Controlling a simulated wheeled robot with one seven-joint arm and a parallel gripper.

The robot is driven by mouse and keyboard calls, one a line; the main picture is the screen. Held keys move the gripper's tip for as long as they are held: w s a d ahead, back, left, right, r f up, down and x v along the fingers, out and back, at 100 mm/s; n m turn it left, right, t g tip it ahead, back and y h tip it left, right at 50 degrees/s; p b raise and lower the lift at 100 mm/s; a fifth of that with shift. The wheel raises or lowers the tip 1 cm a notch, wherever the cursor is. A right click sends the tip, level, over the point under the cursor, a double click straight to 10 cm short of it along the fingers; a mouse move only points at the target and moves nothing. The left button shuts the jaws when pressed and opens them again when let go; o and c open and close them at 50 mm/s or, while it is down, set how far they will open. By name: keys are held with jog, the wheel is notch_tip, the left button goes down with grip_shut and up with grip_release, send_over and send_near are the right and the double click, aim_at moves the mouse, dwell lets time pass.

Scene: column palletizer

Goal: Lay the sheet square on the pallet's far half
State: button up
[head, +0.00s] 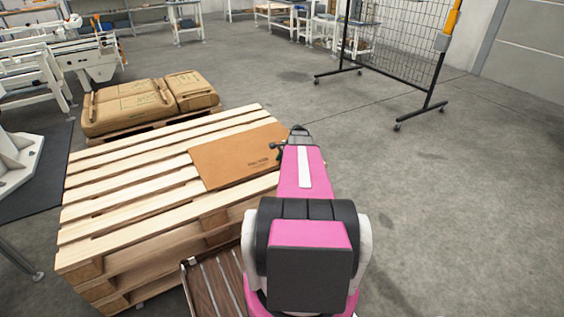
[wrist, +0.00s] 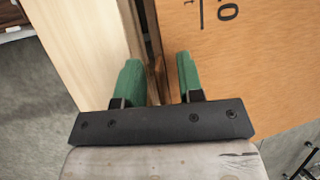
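The sheet (head: 232,158) is a flat brown board with small dark print. It lies across the slats on the right part of the top wooden pallet (head: 112,175), slightly askew to the slats. My gripper (head: 277,147) is at the sheet's right side. In the wrist view, the green fingertips of my gripper (wrist: 160,75) stand apart. The sheet (wrist: 250,70) fills the right side there, and its edge shows between the fingers. A pale slat of the pallet (wrist: 85,45) is on the left. I cannot tell whether a finger touches the sheet.
Brown packs (head: 130,104) lie on a low pallet behind the stack. A wooden slatted rack (head: 215,285) stands in front, close to my arm. A mesh screen on wheeled feet (head: 400,40) stands at the back right. The floor to the right is clear.

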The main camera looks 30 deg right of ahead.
jog(key=v, duration=1)
jog(key=shift+d+r, duration=0.15)
jog(key=shift+r, duration=0.15)
